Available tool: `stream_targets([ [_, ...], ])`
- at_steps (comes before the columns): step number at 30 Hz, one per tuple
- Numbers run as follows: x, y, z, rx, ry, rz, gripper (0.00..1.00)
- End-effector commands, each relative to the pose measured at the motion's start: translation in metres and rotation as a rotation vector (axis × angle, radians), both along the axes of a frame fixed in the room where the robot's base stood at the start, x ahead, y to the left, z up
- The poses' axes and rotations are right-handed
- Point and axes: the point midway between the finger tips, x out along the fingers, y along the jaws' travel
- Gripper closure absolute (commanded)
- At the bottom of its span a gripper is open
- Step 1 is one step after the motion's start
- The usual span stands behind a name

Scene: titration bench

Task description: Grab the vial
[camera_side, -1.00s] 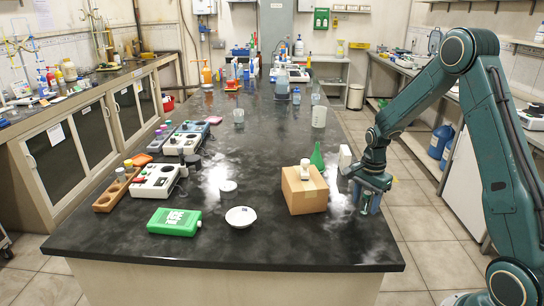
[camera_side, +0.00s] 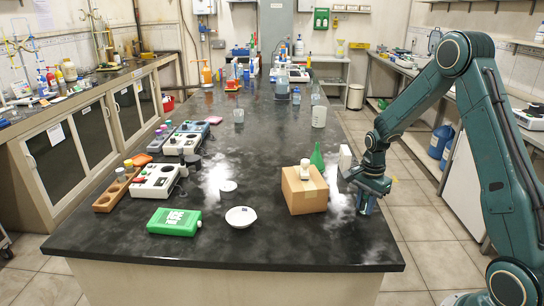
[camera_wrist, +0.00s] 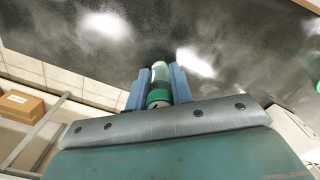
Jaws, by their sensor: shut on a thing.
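My gripper (camera_side: 364,207) is at the right edge of the black bench, pointing down, to the right of the cardboard box. In the wrist view its two blue fingers (camera_wrist: 159,88) are shut on a vial (camera_wrist: 160,72). The vial has a pale, translucent body and a green band with a dark end toward the palm. It lies lengthwise between the fingers.
The cardboard box (camera_side: 304,190) stands left of my gripper with a small white-capped item (camera_side: 305,168) on top. A green cone (camera_side: 317,156) and a white block (camera_side: 345,158) are just behind.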

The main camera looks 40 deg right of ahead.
Motion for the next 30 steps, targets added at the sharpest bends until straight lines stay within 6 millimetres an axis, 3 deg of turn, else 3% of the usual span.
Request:
stream_targets([
  [10, 0.0, 0.0, 0.004, 0.0, -0.001, 0.0, 1.0],
  [17, 0.001, 0.0, 0.023, -0.002, -0.004, 0.0, 1.0],
  [23, 0.001, 0.0, 0.056, -0.003, -0.005, 0.0, 1.0],
  [30, 0.001, -0.001, 0.108, -0.003, -0.007, 0.0, 1.0],
])
